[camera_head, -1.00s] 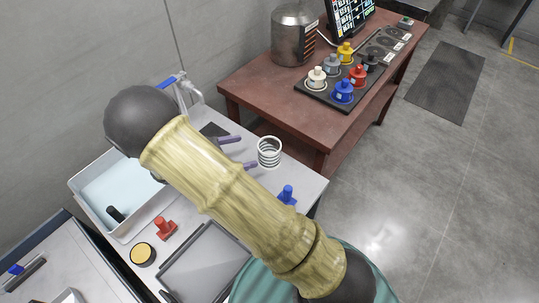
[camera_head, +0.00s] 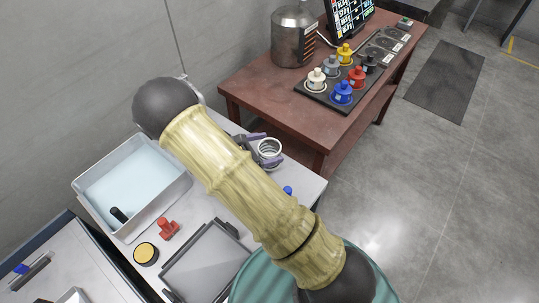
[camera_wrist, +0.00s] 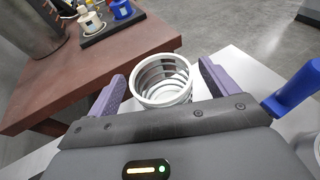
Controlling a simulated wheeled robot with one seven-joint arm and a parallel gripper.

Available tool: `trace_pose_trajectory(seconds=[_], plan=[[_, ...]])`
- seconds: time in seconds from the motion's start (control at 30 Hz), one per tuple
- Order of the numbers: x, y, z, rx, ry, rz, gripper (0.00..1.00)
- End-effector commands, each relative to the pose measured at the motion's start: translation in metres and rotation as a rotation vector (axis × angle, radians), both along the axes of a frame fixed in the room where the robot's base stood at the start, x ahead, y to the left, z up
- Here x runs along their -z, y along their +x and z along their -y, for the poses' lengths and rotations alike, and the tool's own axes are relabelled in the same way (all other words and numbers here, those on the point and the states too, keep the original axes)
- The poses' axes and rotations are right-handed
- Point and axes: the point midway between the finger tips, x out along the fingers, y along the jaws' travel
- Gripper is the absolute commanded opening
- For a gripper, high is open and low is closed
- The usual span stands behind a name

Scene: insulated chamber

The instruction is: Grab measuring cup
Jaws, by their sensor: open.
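The measuring cup (camera_head: 269,151) is a clear cylinder with white rings and a white rim. It stands upright near the back right edge of the white counter (camera_head: 225,205). It also shows in the wrist view (camera_wrist: 163,80). My gripper (camera_head: 263,147) is open, with purple fingers on either side of the cup. In the wrist view the fingers of my gripper (camera_wrist: 160,88) flank the cup, with gaps visible at the sides. The arm hides part of the counter in the head view.
A blue-handled item (camera_head: 288,190) stands right of the cup. A red piece (camera_head: 168,228), a grey tray (camera_head: 205,265) and a water-filled sink (camera_head: 131,186) are on the left. A brown table (camera_head: 290,110) behind holds colored bottles (camera_head: 342,92) and a metal pot (camera_head: 292,42).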

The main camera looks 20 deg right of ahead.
Motion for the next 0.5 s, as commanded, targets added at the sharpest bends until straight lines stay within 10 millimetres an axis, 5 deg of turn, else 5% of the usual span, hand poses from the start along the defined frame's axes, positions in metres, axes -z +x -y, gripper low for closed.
trace_pose_trajectory(seconds=[0.2,0.5], plan=[[0.006,0.005,0.027,0.002,0.0,-0.002,0.86],[0.008,0.006,0.029,0.0,0.001,0.0,0.86]])
